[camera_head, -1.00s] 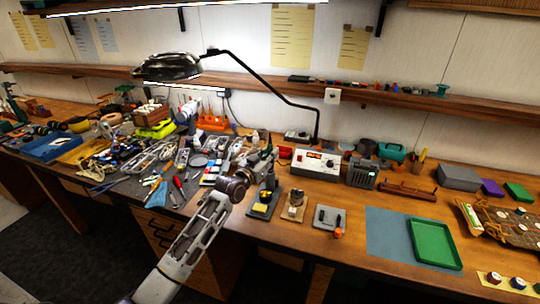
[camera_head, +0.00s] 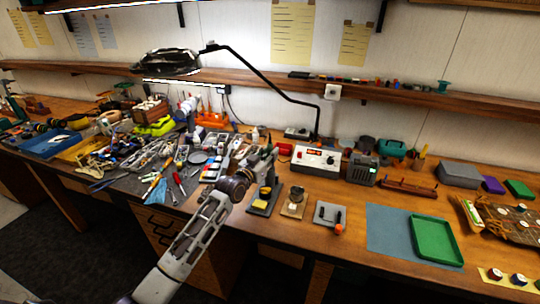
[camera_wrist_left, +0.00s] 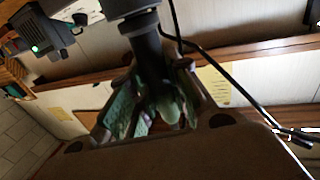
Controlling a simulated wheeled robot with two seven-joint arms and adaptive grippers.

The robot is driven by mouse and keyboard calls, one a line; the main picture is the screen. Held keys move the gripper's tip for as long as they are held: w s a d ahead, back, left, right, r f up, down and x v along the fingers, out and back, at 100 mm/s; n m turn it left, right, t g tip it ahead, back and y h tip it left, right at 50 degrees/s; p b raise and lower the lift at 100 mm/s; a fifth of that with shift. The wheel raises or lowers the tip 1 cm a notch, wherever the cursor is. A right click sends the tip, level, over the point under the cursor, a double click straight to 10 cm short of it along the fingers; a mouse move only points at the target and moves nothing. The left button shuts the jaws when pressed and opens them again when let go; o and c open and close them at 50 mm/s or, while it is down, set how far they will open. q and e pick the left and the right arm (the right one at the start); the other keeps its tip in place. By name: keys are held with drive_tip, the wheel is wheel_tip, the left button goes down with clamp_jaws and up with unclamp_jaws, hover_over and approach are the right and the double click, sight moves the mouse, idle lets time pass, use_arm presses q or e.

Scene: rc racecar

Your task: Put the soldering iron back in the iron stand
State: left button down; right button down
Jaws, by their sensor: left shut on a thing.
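The iron stand (camera_head: 276,197), a dark base with a yellow sponge, sits near the front edge of the bench at the middle of the head view. My left gripper (camera_head: 268,157) is just above and behind it in the picture, partly overlapping its upper part. In the left wrist view, my left gripper (camera_wrist_left: 158,108) is shut on a dark, cylindrical handle (camera_wrist_left: 150,50), which looks like the soldering iron. The iron's tip is not clear in either view. Whether the iron touches the stand cannot be told. My right gripper is not in view.
A brass-wool holder (camera_head: 293,203) and a grey tray (camera_head: 330,214) stand right of the iron stand. A white soldering station (camera_head: 315,159) is behind. Tools clutter the mat to the left. A lamp arm (camera_head: 270,82) reaches overhead.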

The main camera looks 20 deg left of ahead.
use_arm(q)
drive_tip(key=c, duration=1.3)
unclamp_jaws()
drive_tip(key=shift+o, duration=0.2)
drive_tip(key=o, duration=0.4)
drive_tip(key=shift+s+a+r+p, duration=0.2)
drive_tip(key=shift+s+p, duration=0.3)
drive_tip(key=shift+s, duration=0.1)
drive_tip(key=shift+s+a+r+p, duration=0.15)
drive_tip(key=shift+s+r+p, duration=0.1)
drive_tip(key=shift+s+p, duration=0.35)
drive_tip(key=shift+s+a+r+p, duration=0.2)
drive_tip(key=shift+s+p, duration=0.2)
drive_tip(key=shift+s, duration=0.25)
drive_tip(key=shift+s+a+r+p, duration=0.15)
drive_tip(key=shift+s+p, duration=0.2)
drive_tip(key=shift+s, duration=0.15)
drive_tip(key=shift+s+a+r+p, duration=0.1)
drive_tip(key=shift+s+a+p, duration=0.05)
drive_tip(key=shift+s+p, duration=0.3)
drive_tip(key=shift+s+a+r+p, duration=0.15)
drive_tip(key=shift+s+p, duration=0.1)
drive_tip(key=shift+s, duration=0.3)
